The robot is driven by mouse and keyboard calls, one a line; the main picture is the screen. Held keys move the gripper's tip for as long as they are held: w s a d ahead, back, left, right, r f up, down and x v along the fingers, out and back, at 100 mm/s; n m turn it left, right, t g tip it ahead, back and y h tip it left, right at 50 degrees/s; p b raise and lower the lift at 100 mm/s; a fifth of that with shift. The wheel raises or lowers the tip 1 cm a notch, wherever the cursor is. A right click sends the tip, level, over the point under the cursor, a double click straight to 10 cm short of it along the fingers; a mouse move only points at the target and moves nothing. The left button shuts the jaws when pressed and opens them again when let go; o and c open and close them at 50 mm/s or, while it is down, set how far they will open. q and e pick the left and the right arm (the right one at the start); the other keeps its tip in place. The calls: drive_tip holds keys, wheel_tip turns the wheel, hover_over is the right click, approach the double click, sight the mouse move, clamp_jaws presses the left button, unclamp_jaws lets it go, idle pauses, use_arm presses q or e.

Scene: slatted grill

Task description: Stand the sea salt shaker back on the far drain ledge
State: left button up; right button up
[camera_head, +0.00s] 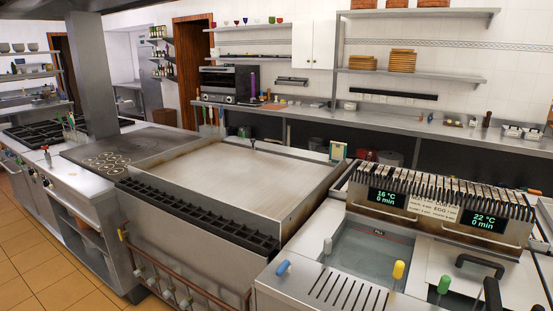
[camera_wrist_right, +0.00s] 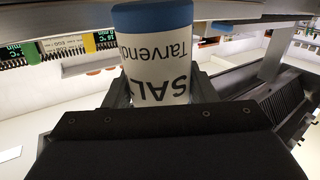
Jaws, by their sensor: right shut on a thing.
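The head view shows neither the shaker nor either gripper. A slotted steel drain strip (camera_head: 345,292) lies at the bottom of the head view, in front of a sunken basin (camera_head: 370,252). I cannot tell which edge is the far drain ledge.
A wide flat griddle plate (camera_head: 235,165) is clear, with a dark slatted trough (camera_head: 195,215) along its front. A unit with two displays (camera_head: 440,205) stands at right. Blue, grey, yellow and green handles (camera_head: 398,270) stick up around the basin, with black handles (camera_head: 480,262) nearby.

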drive_tip(key=shift+r+p, duration=1.3)
drive_tip(key=shift+r, duration=1)
